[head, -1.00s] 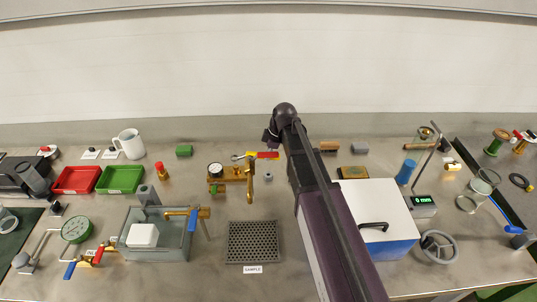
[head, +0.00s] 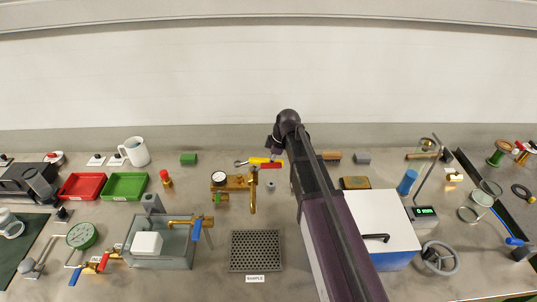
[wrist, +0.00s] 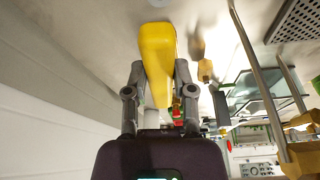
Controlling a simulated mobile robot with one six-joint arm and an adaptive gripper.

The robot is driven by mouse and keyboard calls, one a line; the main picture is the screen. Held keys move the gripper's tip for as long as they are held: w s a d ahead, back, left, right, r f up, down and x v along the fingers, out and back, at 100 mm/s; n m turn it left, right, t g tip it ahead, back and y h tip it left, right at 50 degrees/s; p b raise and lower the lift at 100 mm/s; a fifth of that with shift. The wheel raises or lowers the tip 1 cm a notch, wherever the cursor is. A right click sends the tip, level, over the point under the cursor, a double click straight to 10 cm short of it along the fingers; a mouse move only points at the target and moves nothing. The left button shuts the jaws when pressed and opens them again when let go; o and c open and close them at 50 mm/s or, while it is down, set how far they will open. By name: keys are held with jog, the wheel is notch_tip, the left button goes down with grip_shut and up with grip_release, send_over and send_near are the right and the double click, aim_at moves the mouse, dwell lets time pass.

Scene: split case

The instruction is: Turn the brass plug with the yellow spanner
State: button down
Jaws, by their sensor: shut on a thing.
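The yellow spanner (head: 259,160) is at the back middle of the bench in the head view, beside my arm. In the wrist view its yellow handle (wrist: 157,50) lies between my fingers. My gripper (wrist: 159,82) is shut on this handle. In the head view the gripper's fingers are hard to make out against the dark arm end. The brass fitting (head: 237,182) with a white-faced gauge stands just in front of and left of the spanner. I cannot pick out the brass plug on it for sure.
A red-handled tool (head: 271,166) lies right by the spanner. A small grey cylinder (head: 270,185) stands near the fitting. A perforated plate (head: 255,250) and a grey tank (head: 161,258) are in front. A blue-and-white box (head: 385,220) stands right of my arm.

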jog(key=shift+r+p, duration=4.5)
jog(key=shift+r, duration=0.1)
jog(key=shift+a, duration=0.15)
